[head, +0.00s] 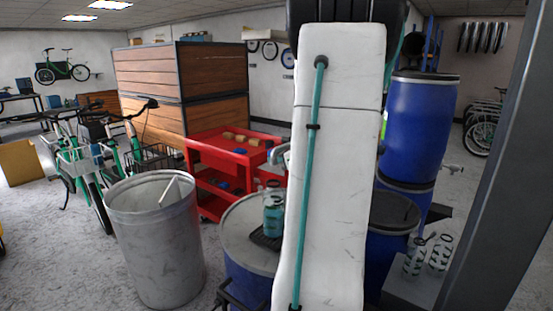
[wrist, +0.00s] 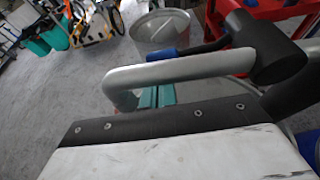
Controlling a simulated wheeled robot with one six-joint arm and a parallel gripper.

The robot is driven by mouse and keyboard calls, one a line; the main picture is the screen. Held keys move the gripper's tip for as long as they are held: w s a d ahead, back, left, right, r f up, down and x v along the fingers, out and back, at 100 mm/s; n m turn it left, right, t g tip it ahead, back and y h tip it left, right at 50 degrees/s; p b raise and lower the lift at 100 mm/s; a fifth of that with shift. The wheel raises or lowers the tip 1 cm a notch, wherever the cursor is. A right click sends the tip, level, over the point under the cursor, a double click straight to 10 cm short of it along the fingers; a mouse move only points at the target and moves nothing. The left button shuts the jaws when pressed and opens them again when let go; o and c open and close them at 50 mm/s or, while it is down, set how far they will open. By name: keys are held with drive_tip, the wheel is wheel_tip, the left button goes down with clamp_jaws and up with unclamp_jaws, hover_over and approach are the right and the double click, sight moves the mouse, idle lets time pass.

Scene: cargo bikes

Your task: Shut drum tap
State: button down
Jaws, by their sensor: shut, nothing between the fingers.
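Blue drums (head: 420,115) are stacked behind my white arm at the right of the head view. In the wrist view, two teal strips side by side look like the fingers of my gripper (wrist: 156,95), shut and empty, partly behind a grey bent tube. My arm hides part of the drums and the gripper's place in the head view.
A metal bin (head: 155,240) stands at the left front, also in the wrist view (wrist: 163,32). A red cart (head: 215,155) stands behind it. A lidded drum (head: 245,275) bears a teal-marked jar (head: 273,212). A dark post (head: 500,170) bounds the right.

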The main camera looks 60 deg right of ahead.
drive_tip(key=s+a, duration=0.1)
drive_tip(key=s, duration=0.8)
drive_tip(key=shift+s+f, duration=0.15)
drive_tip(key=shift+s, duration=0.05)
drive_tip(key=shift+d+f, duration=0.4)
drive_tip(key=shift+f, duration=0.1)
